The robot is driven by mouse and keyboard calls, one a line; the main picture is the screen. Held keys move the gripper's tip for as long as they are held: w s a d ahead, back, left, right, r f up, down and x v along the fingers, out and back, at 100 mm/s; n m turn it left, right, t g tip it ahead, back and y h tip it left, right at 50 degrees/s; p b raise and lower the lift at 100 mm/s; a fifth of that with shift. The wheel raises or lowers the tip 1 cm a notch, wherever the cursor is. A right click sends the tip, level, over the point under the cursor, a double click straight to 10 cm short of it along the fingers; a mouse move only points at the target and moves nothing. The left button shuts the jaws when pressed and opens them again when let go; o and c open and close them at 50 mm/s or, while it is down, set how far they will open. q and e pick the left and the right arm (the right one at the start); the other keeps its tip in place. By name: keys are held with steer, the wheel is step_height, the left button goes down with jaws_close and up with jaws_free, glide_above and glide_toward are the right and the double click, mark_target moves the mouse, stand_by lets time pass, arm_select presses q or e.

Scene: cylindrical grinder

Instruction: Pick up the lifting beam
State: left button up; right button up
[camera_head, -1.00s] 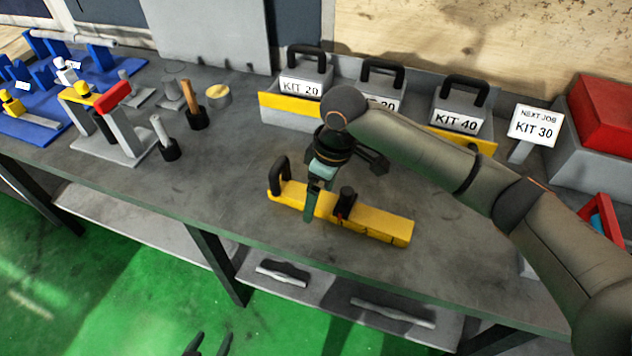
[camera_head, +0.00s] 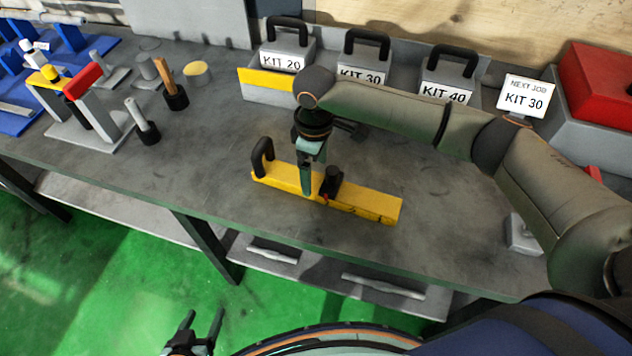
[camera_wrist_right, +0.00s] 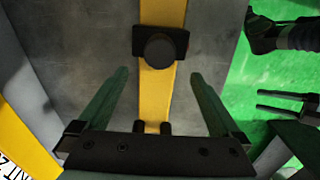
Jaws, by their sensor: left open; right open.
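The lifting beam (camera_head: 370,203) is a long yellow bar lying on the grey bench. It has a black loop handle at its left end and a black knob near its middle. My right gripper (camera_head: 307,188) points down over the bar, between handle and knob. In the right wrist view, its open fingers (camera_wrist_right: 160,75) lie on either side of the yellow bar (camera_wrist_right: 163,95), with visible gaps. The knob shows just beyond the fingertips there. Whether the fingertips reach below the bar's top is unclear. My left gripper (camera_head: 204,318) is open and empty, in front of the bench.
Kit boxes with black handles (camera_head: 365,52) stand along the back, behind my right arm. A "NEXT JOB KIT 30" sign (camera_head: 525,95) and a red case (camera_head: 598,80) are at right. A red-topped stand (camera_head: 84,82) and a wooden-handled tool (camera_head: 170,90) are at left.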

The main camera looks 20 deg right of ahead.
mark_target(316, 181)
steer(key=f, duration=0.4)
steer(key=shift+d, duration=0.2)
steer(key=shift+c, duration=0.4)
jaws_close()
steer(key=shift+w, duration=0.1)
